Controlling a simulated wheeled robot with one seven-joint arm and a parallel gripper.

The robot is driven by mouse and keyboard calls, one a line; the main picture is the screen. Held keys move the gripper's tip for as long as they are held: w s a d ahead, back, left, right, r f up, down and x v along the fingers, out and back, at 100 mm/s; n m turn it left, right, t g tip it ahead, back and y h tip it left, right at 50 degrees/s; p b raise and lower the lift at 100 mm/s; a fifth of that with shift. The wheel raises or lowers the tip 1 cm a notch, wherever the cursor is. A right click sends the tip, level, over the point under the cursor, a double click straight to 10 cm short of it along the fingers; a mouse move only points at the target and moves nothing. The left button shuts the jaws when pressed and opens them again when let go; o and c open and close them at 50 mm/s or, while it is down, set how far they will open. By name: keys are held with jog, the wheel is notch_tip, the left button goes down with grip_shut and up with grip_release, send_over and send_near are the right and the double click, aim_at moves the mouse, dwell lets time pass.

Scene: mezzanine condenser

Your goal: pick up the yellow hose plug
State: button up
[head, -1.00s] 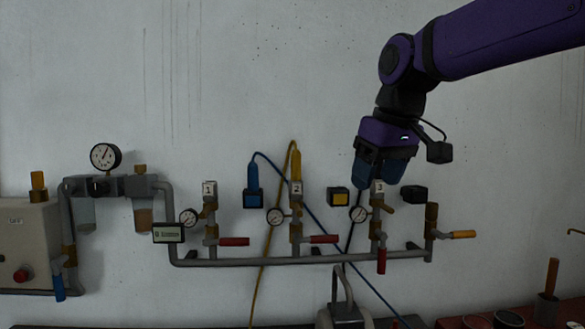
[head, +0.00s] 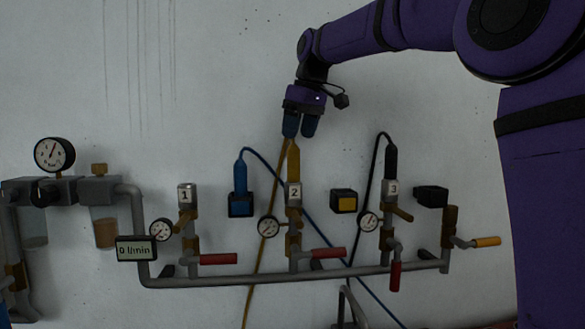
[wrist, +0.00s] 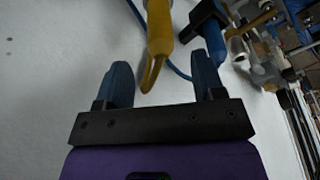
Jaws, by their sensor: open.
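The yellow hose plug (head: 293,162) stands upright in the valve fitting labelled 2 (head: 294,195), with its yellow hose (head: 263,240) hanging down behind the pipe. My gripper (head: 301,130) is open just above the plug's top, its blue fingers pointing down. In the wrist view the yellow plug (wrist: 160,38) lies ahead of and between the open fingers (wrist: 164,84), with the bent hose near the jaw opening. I cannot tell whether a finger touches the hose.
A blue plug (head: 240,178) sits in a blue holder to the left. A black plug (head: 390,160) stands at outlet 3. An empty-looking yellow holder (head: 344,201) lies between outlets 2 and 3. Gauges, red handles and the pipe (head: 220,279) run below. The wall above is clear.

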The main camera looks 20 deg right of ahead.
aim_at(292, 160)
jog(key=shift+x, duration=3.95)
jog(key=shift+w+a, duration=0.1)
jog(key=shift+w, duration=0.05)
jog(key=shift+r, duration=0.1)
jog(key=c, duration=1)
